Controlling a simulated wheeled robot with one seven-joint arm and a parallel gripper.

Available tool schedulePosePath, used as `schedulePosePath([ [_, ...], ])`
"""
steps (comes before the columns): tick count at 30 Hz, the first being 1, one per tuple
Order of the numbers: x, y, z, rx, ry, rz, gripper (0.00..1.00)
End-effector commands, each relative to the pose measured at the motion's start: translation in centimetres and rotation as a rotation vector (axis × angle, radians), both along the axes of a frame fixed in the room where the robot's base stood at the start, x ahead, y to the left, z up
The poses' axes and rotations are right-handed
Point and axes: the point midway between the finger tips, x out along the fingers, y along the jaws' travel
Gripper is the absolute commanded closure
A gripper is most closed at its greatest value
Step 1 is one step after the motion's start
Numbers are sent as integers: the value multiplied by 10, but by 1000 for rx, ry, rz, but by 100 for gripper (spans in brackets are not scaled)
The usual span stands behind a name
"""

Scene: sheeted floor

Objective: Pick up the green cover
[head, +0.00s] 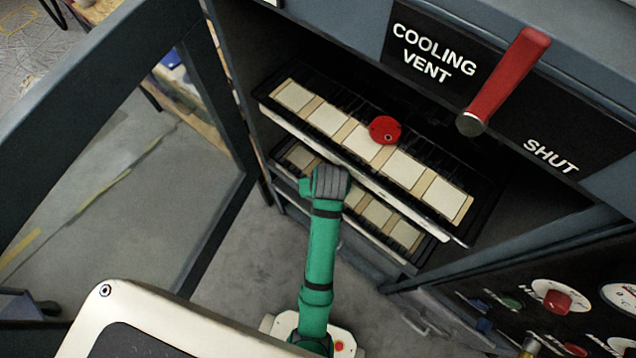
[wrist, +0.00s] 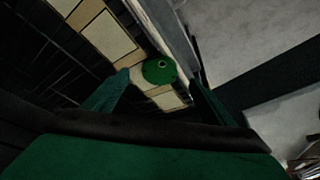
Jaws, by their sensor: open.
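The green cover (wrist: 159,70) is a round green disc with a small pale-ringed spot near its upper edge. In the wrist view it sits by a row of cream tiles. It does not show in the head view. My gripper (wrist: 160,80) is open, with one dark green finger to the left of the cover and one to its right. The cover shows between the fingers; I cannot tell whether either touches it. In the head view my green-sleeved arm reaches the lower rack, and the fingers are hidden.
A round red cover (head: 385,130) lies on the upper rack (head: 455,238), above the lower rack (head: 402,252). The cabinet's open door (head: 215,110) stands at the left. A red lever (head: 505,80) sits on the panel at upper right. Grey floor lies below.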

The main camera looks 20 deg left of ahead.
Motion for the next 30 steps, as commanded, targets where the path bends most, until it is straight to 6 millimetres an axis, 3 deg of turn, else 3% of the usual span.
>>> schedulePosePath([
  [7, 10, 6, -5, -1, 1, 1, 23],
  [18, 24, 14, -45, -1, 2, 1, 23],
  [26, 25, 15, -46, 0, 0, 1, 23],
  [30, 25, 15, -46, 0, 0, 1, 54],
])
